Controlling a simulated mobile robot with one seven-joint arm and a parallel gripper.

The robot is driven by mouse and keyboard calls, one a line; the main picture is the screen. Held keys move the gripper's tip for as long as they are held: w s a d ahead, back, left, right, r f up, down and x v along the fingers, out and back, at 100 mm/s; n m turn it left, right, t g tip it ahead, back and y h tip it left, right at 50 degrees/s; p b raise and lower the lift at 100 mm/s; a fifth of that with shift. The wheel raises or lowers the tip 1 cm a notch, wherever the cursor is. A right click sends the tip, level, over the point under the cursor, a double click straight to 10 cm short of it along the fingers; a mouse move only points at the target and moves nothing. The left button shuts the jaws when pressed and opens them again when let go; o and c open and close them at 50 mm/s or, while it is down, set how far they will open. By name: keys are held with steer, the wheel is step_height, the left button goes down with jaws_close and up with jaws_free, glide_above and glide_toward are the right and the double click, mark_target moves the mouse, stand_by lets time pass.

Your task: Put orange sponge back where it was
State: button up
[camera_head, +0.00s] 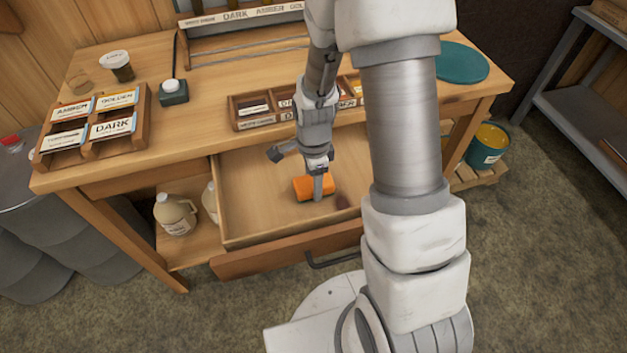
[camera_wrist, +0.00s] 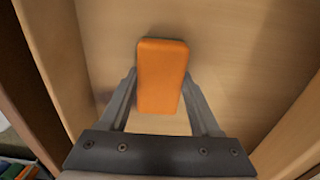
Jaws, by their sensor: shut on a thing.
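The orange sponge (camera_head: 314,187) is a small block in the open wooden drawer (camera_head: 250,215) of the workbench. My gripper (camera_head: 317,190) reaches down into the drawer with a finger against the sponge. In the wrist view the sponge (camera_wrist: 161,75) sits between the two fingers of my gripper (camera_wrist: 160,105), which are shut on its sides. The drawer's pale floor (camera_wrist: 230,60) lies beneath it. I cannot tell whether the sponge touches the floor or hangs just above it.
The drawer front (camera_head: 285,253) with its dark handle (camera_head: 333,258) sticks out toward me. Label racks (camera_head: 95,125) and a small inkpad-like box (camera_head: 173,92) stand on the bench. Jugs (camera_head: 176,214) sit on the lower shelf. The drawer floor around the sponge is mostly clear.

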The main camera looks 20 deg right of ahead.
steer(key=shift+f, duration=0.25)
steer(key=o, duration=1.3)
steer(key=shift+r, duration=0.1)
steer(key=shift+r, duration=0.15)
steer(key=s+r+n+t+p, duration=0.1)
steer(key=s+r+n, duration=0.25)
steer(key=r, duration=0.85)
steer(key=s+r+n+t+p, duration=0.2)
steer(key=r+n, duration=0.3)
steer(key=r, duration=0.7)
steer(key=s+r+n+t, duration=0.2)
steer(key=s+r+n, duration=0.5)
steer(key=s+n, duration=0.1)
steer(key=shift+s+r+n+t, duration=0.2)
steer(key=shift+r+n+t, duration=0.1)
steer(key=shift+n, duration=0.45)
